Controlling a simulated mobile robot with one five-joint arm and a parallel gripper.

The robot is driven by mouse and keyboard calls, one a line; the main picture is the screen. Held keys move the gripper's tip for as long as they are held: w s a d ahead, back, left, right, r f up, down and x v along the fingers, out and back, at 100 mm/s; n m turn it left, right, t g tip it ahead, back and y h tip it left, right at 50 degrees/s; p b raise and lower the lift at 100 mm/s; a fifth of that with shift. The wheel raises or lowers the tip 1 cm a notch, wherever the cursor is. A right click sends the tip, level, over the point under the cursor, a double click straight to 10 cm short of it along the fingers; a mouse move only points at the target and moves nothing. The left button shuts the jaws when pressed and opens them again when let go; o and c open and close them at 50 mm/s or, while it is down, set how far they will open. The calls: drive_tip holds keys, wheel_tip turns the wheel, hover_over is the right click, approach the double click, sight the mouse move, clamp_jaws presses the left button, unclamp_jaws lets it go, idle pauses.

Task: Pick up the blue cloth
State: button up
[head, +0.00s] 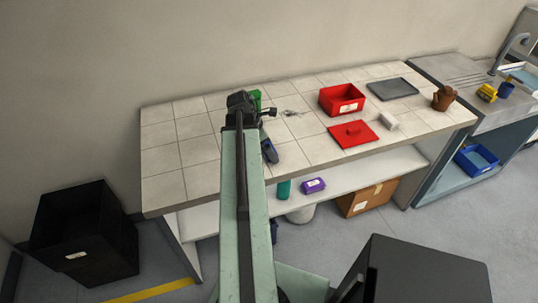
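I cannot clearly pick out a blue cloth in the head view. A small dark blue item (269,151) lies on the tiled bench just right of my arm and partly behind it; it is too small to tell whether it is cloth. My gripper (262,110) is at the far end of my raised arm, over the back part of the bench in the picture. Its fingers are small and dark, and their opening does not show. A green object (256,96) is partly hidden behind my gripper.
A blue bin (476,161) is under the sink. A black crate (83,235) stands left.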

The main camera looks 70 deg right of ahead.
drive_tip(key=shift+r, duration=0.1)
drive_tip(key=c, duration=1.3)
wheel_tip(320, 180, up, 10)
drive_tip(key=p, duration=1)
drive_tip(key=shift+c, duration=0.2)
drive_tip(key=o, duration=0.7)
drive_tip(key=c, duration=0.5)
drive_tip(key=shift+f+b, duration=0.8)
drive_tip(key=shift+f, duration=0.1)
drive_tip(key=shift+r, duration=0.2)
